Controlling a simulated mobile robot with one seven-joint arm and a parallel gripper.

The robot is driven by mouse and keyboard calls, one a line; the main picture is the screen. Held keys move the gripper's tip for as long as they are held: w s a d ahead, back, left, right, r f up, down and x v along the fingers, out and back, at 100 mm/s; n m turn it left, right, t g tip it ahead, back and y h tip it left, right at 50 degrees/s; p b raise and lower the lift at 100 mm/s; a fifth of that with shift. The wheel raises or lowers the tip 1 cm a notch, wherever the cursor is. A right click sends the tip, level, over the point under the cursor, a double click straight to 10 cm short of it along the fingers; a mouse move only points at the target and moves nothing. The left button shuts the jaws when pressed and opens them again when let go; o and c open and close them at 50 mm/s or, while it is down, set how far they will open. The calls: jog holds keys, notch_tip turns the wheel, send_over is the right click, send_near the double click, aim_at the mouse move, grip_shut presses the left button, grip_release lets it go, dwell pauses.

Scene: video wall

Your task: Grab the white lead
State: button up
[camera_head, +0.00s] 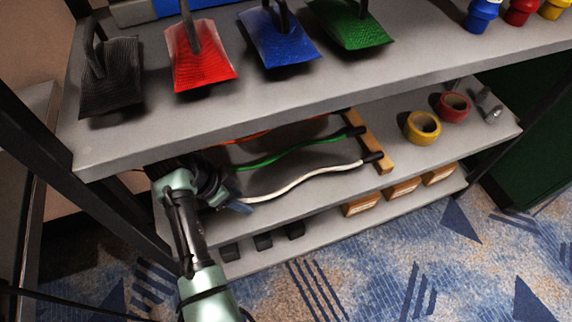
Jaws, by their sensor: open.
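The white lead (305,179) lies in a wavy line on the middle shelf, in front of a green lead (290,151). Its right end has a black plug (373,157) at a wooden block. My gripper (234,203) is at the lead's left end, low over the shelf's front part. It is open. I cannot tell whether the fingers touch the lead or are around it. The left end of the white lead is partly hidden by my gripper.
An orange lead (262,133) lies behind the green one. Yellow tape (422,127) and red tape (453,106) lie to the right. The lower shelf holds wooden boxes (402,189) and black blocks (263,241).

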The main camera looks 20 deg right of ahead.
jog(key=b, duration=0.2)
send_near(292, 183)
jog(key=f, duration=0.2)
jog(key=a+f, duration=0.1)
jog(key=f, duration=0.1)
jog(key=shift+s+a+f, duration=0.15)
jog(key=shift+f, duration=0.25)
jog(key=d, duration=0.3)
jog(key=shift+w+d+b, duration=0.15)
jog(key=shift+w+b, duration=0.15)
jog(key=shift+b, duration=0.1)
jog(key=b+x, duration=0.1)
jog(key=x, duration=0.2)
grip_shut()
